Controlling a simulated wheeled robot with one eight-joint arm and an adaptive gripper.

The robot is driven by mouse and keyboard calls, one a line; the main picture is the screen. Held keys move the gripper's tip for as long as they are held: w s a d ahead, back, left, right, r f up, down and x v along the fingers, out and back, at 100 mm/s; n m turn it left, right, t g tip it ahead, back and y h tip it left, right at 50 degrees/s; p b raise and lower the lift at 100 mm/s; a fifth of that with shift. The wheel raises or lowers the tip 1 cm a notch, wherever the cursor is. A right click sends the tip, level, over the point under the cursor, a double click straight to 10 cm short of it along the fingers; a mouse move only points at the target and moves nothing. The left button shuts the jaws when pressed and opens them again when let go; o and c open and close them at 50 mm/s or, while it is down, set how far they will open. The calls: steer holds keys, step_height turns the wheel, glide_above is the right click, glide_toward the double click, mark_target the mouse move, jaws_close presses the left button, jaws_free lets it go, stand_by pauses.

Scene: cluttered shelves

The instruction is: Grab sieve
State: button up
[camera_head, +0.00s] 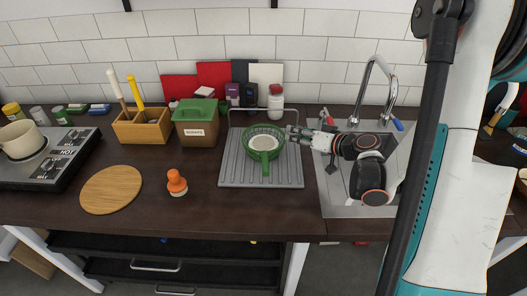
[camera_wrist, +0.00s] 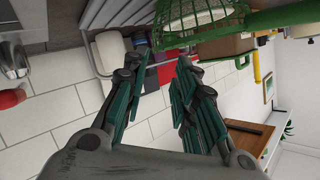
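The green sieve (camera_head: 264,142) sits on the grey ribbed drying rack, its mesh bowl at the back and its handle pointing toward the front. In the wrist view the sieve's green mesh (camera_wrist: 198,14) shows at the top, with its handle running to the right edge. My gripper (camera_head: 291,133) is just right of the sieve's bowl. In the wrist view my gripper (camera_wrist: 148,57) has its two fingers apart with nothing between them. Whether a fingertip touches the rim cannot be told.
The drying rack (camera_head: 234,175) lies left of the sink with its tall faucet (camera_head: 372,62). Behind stand a white bottle (camera_head: 276,98), cutting boards and a green-lidded box (camera_head: 196,134). An orange-handled brush (camera_head: 176,182) and round board (camera_head: 110,189) lie left. The front counter is clear.

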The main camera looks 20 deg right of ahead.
steer(key=x, duration=0.3)
steer(key=shift+w+a+f+b, duration=0.1)
steer(key=shift+w+b, duration=0.05)
steer(key=shift+b, duration=0.2)
steer(key=b+x, duration=0.2)
steer(key=x, duration=0.3)
steer(key=shift+f, duration=0.15)
jaws_close()
